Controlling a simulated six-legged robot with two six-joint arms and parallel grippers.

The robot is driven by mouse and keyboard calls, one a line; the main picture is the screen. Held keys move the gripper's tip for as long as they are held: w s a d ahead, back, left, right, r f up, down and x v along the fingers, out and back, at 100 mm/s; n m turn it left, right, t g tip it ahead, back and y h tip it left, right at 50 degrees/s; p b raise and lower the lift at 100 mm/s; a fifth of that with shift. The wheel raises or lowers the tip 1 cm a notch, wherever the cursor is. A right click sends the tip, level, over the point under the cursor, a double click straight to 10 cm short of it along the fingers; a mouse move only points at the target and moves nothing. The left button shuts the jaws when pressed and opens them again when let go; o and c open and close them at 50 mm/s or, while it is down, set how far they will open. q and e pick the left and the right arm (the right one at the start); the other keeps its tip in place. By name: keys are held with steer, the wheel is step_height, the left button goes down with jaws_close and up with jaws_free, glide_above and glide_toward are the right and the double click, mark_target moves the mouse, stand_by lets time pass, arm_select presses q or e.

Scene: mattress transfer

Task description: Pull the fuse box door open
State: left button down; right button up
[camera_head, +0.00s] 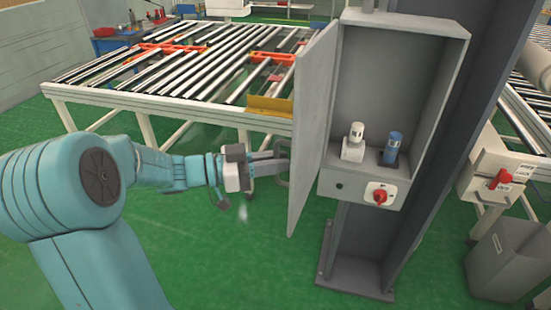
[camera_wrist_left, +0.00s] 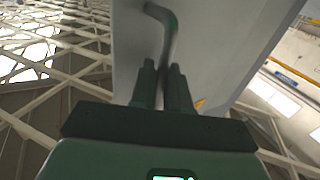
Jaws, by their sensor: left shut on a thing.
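The grey fuse box (camera_head: 395,70) is mounted on a dark steel column, and its door (camera_head: 313,125) stands swung wide open to the left. Inside the box are a white fuse (camera_head: 353,145) and a blue fuse (camera_head: 391,150). My left gripper (camera_head: 278,165) is at the outer face of the door. In the left wrist view its two fingers (camera_wrist_left: 163,88) are shut on the curved door handle (camera_wrist_left: 166,30). The handle is partly hidden by the fingers. My right gripper is not in view.
A red rotary switch (camera_head: 379,195) is on the box's lower front. A roller conveyor table (camera_head: 190,65) stands behind the door. A second conveyor with a red switch (camera_head: 500,179) and a grey bin (camera_head: 510,258) are at the right. The green floor (camera_head: 260,270) in front is clear.

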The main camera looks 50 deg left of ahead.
arm_select(q)
steer(key=shift+a+r, duration=0.25)
steer(key=shift+a, duration=0.15)
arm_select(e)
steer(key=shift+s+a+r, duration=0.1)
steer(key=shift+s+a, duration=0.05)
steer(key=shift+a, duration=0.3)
arm_select(q)
steer(key=shift+d, duration=0.1)
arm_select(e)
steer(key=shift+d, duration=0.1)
arm_select(q)
steer(key=c, duration=1.3)
jaws_free()
steer(key=b+v, duration=0.1)
steer(key=v, duration=0.4)
steer(key=b+v, duration=0.1)
steer(key=v, duration=0.4)
steer(key=b+v, duration=0.1)
steer(key=v, duration=0.4)
steer(key=shift+s+a+f, duration=0.1)
steer(key=shift+a+f, duration=0.1)
steer(key=shift+a, duration=0.25)
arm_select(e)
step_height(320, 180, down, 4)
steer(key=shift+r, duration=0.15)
arm_select(q)
steer(key=shift+s, duration=0.1)
